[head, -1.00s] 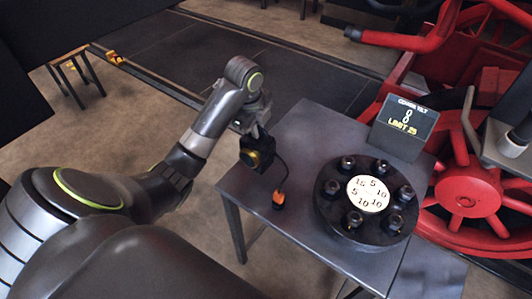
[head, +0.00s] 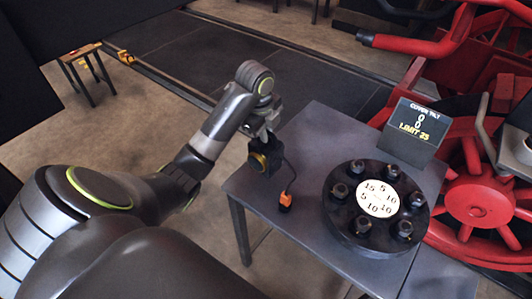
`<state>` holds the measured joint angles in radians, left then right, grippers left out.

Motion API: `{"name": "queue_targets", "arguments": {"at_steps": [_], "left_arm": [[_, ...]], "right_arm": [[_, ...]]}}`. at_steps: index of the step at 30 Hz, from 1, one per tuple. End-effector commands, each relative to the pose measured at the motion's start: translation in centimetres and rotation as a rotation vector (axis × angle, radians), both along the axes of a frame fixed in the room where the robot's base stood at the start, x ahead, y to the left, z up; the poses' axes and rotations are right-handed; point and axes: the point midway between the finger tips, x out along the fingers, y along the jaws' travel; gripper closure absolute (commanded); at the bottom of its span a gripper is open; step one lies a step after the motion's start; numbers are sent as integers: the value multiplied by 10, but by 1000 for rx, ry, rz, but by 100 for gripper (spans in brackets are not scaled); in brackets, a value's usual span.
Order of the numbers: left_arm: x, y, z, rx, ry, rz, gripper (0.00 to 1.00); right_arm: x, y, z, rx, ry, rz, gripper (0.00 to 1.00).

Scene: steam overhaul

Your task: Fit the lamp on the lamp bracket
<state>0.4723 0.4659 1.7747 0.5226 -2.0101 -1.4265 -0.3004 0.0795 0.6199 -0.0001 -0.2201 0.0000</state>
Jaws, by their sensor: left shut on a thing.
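My left gripper (head: 266,138) is shut on a small black lamp (head: 265,155) with a yellow ring on its face. It holds the lamp at the left edge of the metal table, seemingly above the tabletop. A thin dark cord curves down from beside the lamp to an orange piece (head: 286,200) over the tabletop. I cannot tell whether the orange piece touches the table. I cannot make out the lamp bracket for certain. My right gripper is not in view.
The metal table (head: 310,130) carries a round black bolted cover (head: 345,235) with a white numbered disc, and a cover-tilt display (head: 410,130) behind it. Red wheelwork (head: 480,200) stands close on the right. A small stool (head: 80,65) is far left. The table's back left is clear.

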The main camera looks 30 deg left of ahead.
Motion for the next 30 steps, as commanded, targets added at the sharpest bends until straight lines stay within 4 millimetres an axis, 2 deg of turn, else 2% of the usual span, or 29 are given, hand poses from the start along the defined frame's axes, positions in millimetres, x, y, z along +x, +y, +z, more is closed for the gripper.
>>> {"name": "queue_targets", "arguments": {"at_steps": [1,5,10,12,15,29,30], "left_arm": [[0,0,-9,1,-3,-1,100],[0,0,-15,0,-2,-1,100],[0,0,-42,0,0,1,100],[0,-1,-40,-2,1,1,100],[0,-1,-50,-2,0,0,100],[0,0,-60,1,-2,0,100],[0,0,-61,1,0,0,86]], "right_arm": [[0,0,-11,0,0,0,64],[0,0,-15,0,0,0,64],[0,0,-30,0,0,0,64],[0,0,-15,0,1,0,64],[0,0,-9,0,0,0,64],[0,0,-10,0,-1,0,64],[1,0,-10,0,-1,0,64]]}}
